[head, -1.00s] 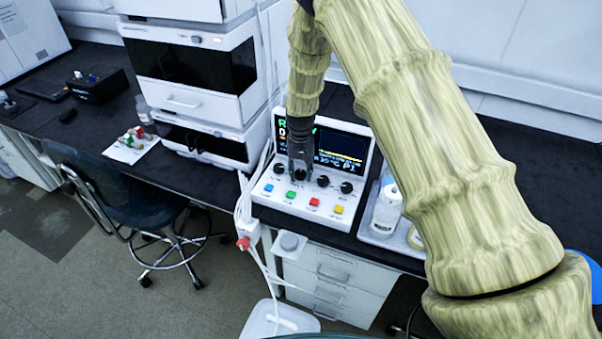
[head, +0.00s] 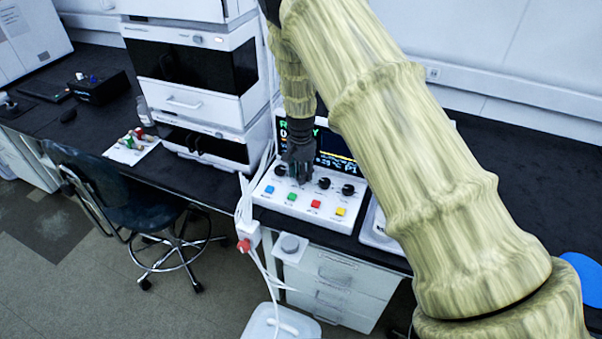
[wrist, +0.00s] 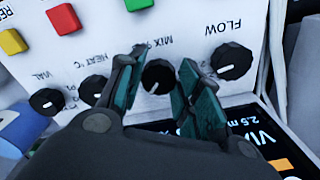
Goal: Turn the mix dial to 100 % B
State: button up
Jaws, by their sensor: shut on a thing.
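The control box (head: 300,206) stands on the bench with a row of black dials. The mix dial (wrist: 157,76), under the "MIX %" label, sits between the two fingers of my gripper (wrist: 160,88) in the wrist view. My gripper is shut on it. A small pale mark shows on the dial's face, but its exact reading cannot be told. In the head view my gripper (head: 300,172) points down at the box and hides the mix dial. The box's screen (head: 335,150) is partly covered by my arm.
The flow dial (wrist: 232,60) and heat dial (wrist: 93,88) flank the gripped dial closely; the vial dial (wrist: 46,101) is farther off. Coloured buttons, among them a red button (head: 316,203), line the box's front. A white instrument stack (head: 195,80) stands left. White cables hang beside the box.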

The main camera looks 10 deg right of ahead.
jog(key=m, duration=0.6)
jog(key=shift+d+f+m, duration=0.1)
jog(key=shift+m, duration=0.3)
dwell(0.3)
jog(key=o, duration=1)
jog(key=shift+w, duration=0.1)
jog(key=shift+o, duration=0.2)
notch_tip(320, 180, up, 12)
